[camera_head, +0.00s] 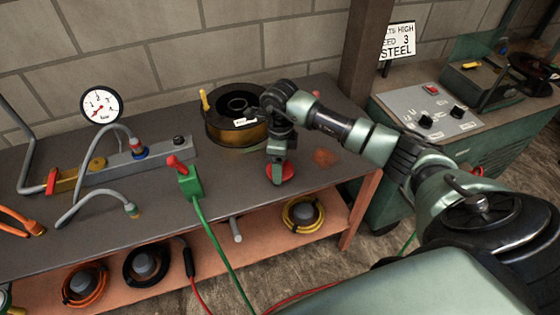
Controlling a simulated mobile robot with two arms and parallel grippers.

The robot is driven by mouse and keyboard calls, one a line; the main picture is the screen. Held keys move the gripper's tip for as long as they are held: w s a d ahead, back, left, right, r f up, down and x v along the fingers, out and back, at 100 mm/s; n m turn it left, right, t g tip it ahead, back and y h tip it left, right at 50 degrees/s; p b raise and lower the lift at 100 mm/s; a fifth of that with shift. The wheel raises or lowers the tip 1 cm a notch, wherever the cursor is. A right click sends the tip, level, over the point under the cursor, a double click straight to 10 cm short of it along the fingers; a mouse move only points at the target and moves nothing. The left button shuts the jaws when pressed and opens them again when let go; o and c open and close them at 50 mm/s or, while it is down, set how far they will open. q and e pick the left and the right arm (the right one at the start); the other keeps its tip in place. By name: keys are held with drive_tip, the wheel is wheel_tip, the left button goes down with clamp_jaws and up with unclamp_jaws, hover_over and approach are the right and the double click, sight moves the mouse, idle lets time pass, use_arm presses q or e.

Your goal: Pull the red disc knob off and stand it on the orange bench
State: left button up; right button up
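The red disc knob (290,170) is at the right part of the bench (230,180), which has a grey top and an orange frame and lower shelf. My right gripper (279,172) points down at the knob. One green finger covers the middle of the disc, and red shows on both sides of it. The far finger is hidden, so I cannot tell whether the gripper is shut on the knob. The knob is at or very near the bench top; contact is unclear. My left gripper is not in view.
A dark reel (237,117) stands behind my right gripper. A green clamp (189,182) with a red lever, a gauge (101,104) and hoses occupy the left. A control panel (430,108) stands at the right. Coils (303,213) lie on the lower shelf.

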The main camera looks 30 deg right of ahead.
drive_tip(key=shift+f, duration=0.7)
drive_tip(key=shift+f+b, duration=0.1)
drive_tip(key=shift+b, duration=0.35)
drive_tip(key=o, duration=2)
wheel_tip(320, 180, up, 8)
drive_tip(key=shift+f+b, duration=0.1)
drive_tip(key=shift+b, duration=0.45)
drive_tip(key=shift+s+f, duration=0.1)
